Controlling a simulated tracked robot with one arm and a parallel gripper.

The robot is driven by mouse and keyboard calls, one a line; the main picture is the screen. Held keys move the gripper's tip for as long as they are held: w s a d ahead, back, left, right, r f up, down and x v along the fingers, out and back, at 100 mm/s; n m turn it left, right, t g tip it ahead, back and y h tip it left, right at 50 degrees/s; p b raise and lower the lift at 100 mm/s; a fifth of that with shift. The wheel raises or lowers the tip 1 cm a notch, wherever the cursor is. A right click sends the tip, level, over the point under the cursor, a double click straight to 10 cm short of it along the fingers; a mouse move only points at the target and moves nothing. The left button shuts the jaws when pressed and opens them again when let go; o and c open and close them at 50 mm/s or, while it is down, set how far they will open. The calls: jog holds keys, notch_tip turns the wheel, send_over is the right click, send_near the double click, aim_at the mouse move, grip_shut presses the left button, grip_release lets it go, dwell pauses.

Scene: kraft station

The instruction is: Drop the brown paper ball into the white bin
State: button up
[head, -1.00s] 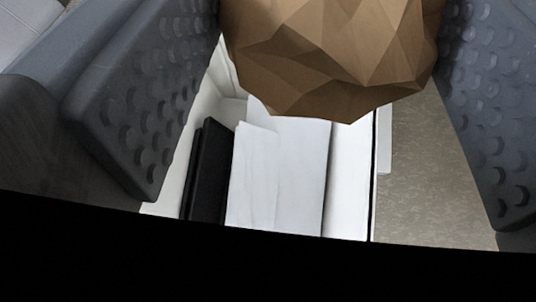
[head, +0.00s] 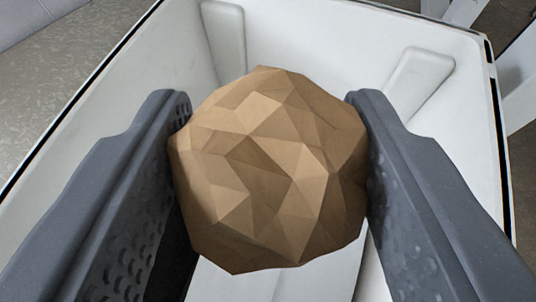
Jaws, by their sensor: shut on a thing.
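The brown paper ball (head: 270,170), crumpled and faceted, is in the middle of the head view. My gripper (head: 270,150) is shut on it, with one dark grey padded finger on each side. The white bin (head: 310,42) fills most of the view behind and below the ball. Its far inner walls and part of its dark-edged rim show. The ball appears over the bin's open inside; how high it is I cannot tell. The ball and fingers hide much of the bin's floor.
Speckled grey floor (head: 75,85) shows outside the bin at the upper left. White leg-like parts (head: 520,75) stand beyond the bin's rim at the upper right. Pale flat sheets (head: 285,283) show inside the bin below the ball.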

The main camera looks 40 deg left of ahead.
notch_tip(320, 180, down, 5)
jog(key=shift+r+b, duration=0.2)
jog(key=shift+b, duration=0.65)
jog(key=o, duration=1)
jog(key=shift+o, duration=0.2)
jog(key=p, duration=0.3)
send_near(266, 211)
jog(key=f, duration=0.1)
jog(key=s+f, duration=0.1)
jog(key=f, duration=0.1)
jog(key=d+f, duration=0.1)
jog(key=shift+s+d+f, duration=0.1)
jog(key=shift+s+f, duration=0.2)
jog(key=shift+s, duration=0.05)
